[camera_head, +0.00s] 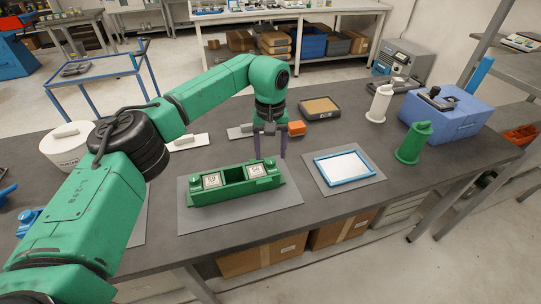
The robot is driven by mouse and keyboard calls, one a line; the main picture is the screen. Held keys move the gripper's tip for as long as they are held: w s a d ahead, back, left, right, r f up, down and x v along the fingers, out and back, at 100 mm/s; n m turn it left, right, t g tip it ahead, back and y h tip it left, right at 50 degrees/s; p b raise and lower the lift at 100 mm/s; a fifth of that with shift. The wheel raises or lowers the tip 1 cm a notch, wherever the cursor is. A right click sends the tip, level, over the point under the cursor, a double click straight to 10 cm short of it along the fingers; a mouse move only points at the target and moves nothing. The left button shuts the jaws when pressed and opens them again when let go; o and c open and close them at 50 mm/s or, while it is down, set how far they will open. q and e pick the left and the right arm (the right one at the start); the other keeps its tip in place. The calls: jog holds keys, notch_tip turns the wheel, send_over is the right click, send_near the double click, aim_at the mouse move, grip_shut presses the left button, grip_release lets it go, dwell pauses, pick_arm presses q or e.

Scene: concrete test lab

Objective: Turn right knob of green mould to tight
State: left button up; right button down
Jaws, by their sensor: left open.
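My right gripper is out of view.
A blue-rimmed white tray (343,169) lies on a mat to the right. A green spool (413,143), a white spool (380,103) and a blue box (445,115) stand further right. An orange block (297,128) lies behind the gripper. A white tub (66,150) stands at left.

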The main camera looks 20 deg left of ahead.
aim_at(270, 160)
pick_arm(q)
notch_tip(270, 160, up, 13)
jog(key=shift+f, duration=0.15)
